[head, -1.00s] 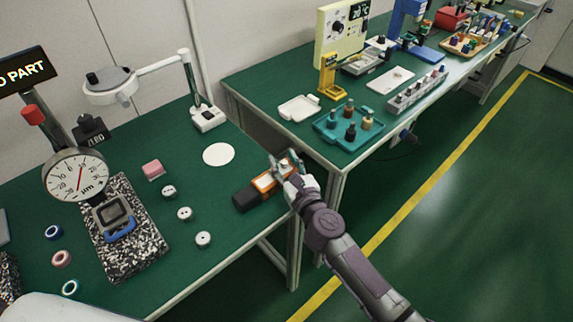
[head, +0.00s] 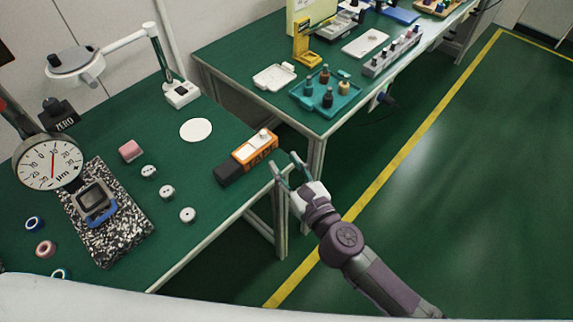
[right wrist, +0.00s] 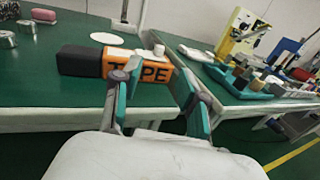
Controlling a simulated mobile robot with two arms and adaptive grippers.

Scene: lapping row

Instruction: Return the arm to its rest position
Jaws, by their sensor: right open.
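My right gripper (head: 284,172) is open and empty in the head view, just off the front right corner of the near green bench (head: 226,204). In the right wrist view its two fingers (right wrist: 156,92) stand apart, with nothing between them. An orange and black box marked TAPE (head: 254,148) lies on the bench near that corner, beyond the fingertips and apart from them in the head view. The box also shows past the fingers in the right wrist view (right wrist: 90,62). My left gripper is not in view.
A dial gauge (head: 48,165) stands over a speckled stone plate (head: 128,232) at the left. Several small parts and a white disc (head: 196,130) lie on the near bench. A second bench holds a teal tray (head: 347,103). The floor (head: 470,200) at right is clear.

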